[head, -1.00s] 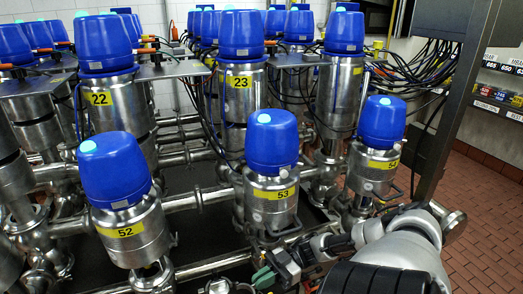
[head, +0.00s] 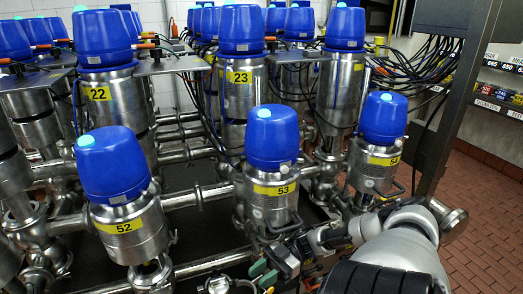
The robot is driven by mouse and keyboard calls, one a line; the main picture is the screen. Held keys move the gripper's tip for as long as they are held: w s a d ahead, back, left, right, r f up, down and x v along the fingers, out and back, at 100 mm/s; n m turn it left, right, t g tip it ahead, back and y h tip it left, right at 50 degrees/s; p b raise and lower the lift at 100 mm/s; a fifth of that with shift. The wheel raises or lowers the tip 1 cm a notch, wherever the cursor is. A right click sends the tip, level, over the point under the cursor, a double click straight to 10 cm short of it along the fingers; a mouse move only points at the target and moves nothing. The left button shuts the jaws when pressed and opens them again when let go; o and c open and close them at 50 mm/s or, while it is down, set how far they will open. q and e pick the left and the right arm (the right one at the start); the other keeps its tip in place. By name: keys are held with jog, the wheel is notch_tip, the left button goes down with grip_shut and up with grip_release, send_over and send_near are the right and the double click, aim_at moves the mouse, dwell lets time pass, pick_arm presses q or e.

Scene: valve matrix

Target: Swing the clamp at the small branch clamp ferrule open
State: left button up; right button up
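My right gripper (head: 264,274) reaches in from the lower right, below valve 53 (head: 270,190). Its two green fingertip pads show a little apart, with nothing visible between them. A small metal fitting on the pipework (head: 218,286) sits just left of the fingertips at the bottom edge. It may be the branch clamp ferrule, but it is cut off and too small to tell whether its clamp is shut. I cannot tell whether the fingertips touch any metal. My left gripper is not in view.
Valve 52 (head: 122,205) stands to the left and another blue-capped valve (head: 380,145) to the right, near my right arm. Horizontal steel pipes (head: 195,197) run between the valves. A grey post (head: 446,110) rises at the right, with open brick-tiled floor (head: 490,225) beyond it.

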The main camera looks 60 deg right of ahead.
aim_at(262, 275)
jog(key=b+v, duration=0.1)
jog(key=v, duration=0.6)
jog(key=shift+d+b, duration=0.25)
jog(key=shift+b, duration=0.05)
jog(key=shift+s, duration=0.15)
dwell(0.4)
